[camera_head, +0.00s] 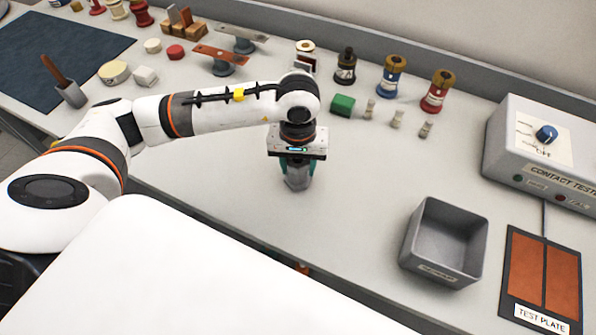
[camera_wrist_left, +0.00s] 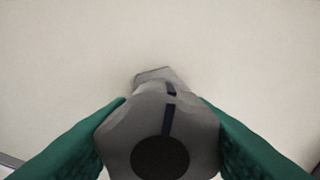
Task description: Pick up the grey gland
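The grey gland (camera_head: 297,180) is upright between the green fingers of my left gripper (camera_head: 297,172), near the middle of the bench. In the left wrist view the gland (camera_wrist_left: 160,125) shows from above, with a dark round opening, faceted sides and a dark stripe. The fingers of my left gripper (camera_wrist_left: 162,110) lie against it on both sides, and it looks shut on it. I cannot tell whether the gland's foot touches the bench. My right gripper is not in view.
A grey open bin (camera_head: 412,240) stands at the right, beside the test plate (camera_head: 543,275) and the contact tester (camera_head: 548,150). A green block (camera_head: 342,105), small pale fittings and several coloured bushings (camera_head: 437,95) stand behind. The bench between gripper and bin is clear.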

